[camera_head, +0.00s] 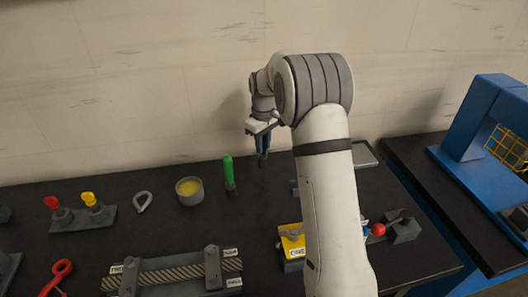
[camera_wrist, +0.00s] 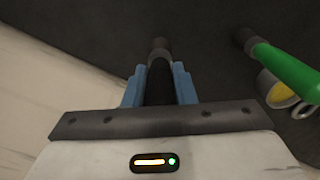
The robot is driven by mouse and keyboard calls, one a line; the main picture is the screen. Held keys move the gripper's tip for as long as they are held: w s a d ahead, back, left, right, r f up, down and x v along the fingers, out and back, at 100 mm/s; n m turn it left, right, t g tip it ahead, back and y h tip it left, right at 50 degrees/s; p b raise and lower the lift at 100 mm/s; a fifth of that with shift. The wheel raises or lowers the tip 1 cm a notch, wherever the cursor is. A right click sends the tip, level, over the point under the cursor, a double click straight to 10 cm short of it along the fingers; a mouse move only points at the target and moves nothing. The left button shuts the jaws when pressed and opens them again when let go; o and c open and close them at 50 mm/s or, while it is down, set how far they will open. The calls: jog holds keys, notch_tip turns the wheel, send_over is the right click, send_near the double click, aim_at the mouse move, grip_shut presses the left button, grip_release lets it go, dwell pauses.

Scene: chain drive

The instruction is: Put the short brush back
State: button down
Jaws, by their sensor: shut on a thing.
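My gripper (camera_head: 262,142) is above the far part of the black bench, near the back wall. In the wrist view its blue jaws (camera_wrist: 159,88) are shut on a dark, slim brush (camera_wrist: 159,64) with a grey collar and a dark tip. The tip points away from the gripper and shows just below the jaws in the head view. The jaws hide much of this brush, so I cannot judge its full length. Another brush with a green handle (camera_head: 229,170) is upright to the left of my gripper, dark end down; it also shows in the wrist view (camera_wrist: 285,68).
A grey pot of yellow grease (camera_head: 189,197) and a metal loop (camera_head: 142,202) are left of the green brush. A chain fixture (camera_head: 178,274) lies in front. A yellow block (camera_head: 291,243) and red ball knob (camera_head: 378,229) flank my arm. A blue press (camera_head: 480,135) stands right.

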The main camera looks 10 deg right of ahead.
aim_at(263, 154)
jog(key=shift+f, duration=1.7)
jog(key=shift+s, duration=0.1)
jog(key=shift+f, duration=0.15)
jog(key=c, duration=1.2)
grip_release()
